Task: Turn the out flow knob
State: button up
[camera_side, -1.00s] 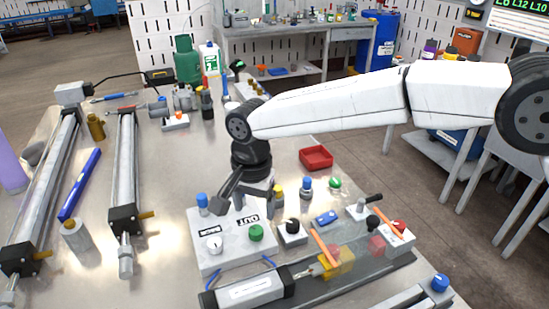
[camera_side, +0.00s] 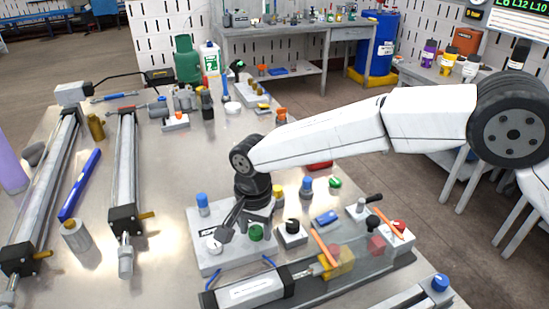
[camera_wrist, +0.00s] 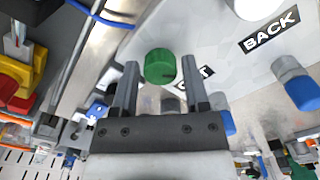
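The green out flow knob (camera_side: 256,232) sits on a pale grey control block (camera_side: 207,263). In the wrist view the green knob (camera_wrist: 160,66) is beside the partly covered OUT label (camera_wrist: 196,73) and appears between my fingertips. My gripper (camera_side: 249,222) is open and low over the block, its two dark fingers apart. In the wrist view gaps show between the knob and both fingers of my gripper (camera_wrist: 160,64). I cannot tell whether the tips reach down around the knob.
A black knob (camera_side: 292,226) stands on a small box just to the right. A cylinder (camera_side: 250,289) lies in front. The BACK label (camera_wrist: 271,30) shows in the wrist view.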

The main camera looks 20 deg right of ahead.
grip_shut()
jog(key=shift+n, duration=0.4)
jog(key=n, duration=0.8)
jog(key=shift+n, duration=0.4)
jog(key=n, duration=0.5)
jog(key=shift+n, duration=0.3)
jog(key=n, duration=0.4)
jog(key=shift+n, duration=0.3)
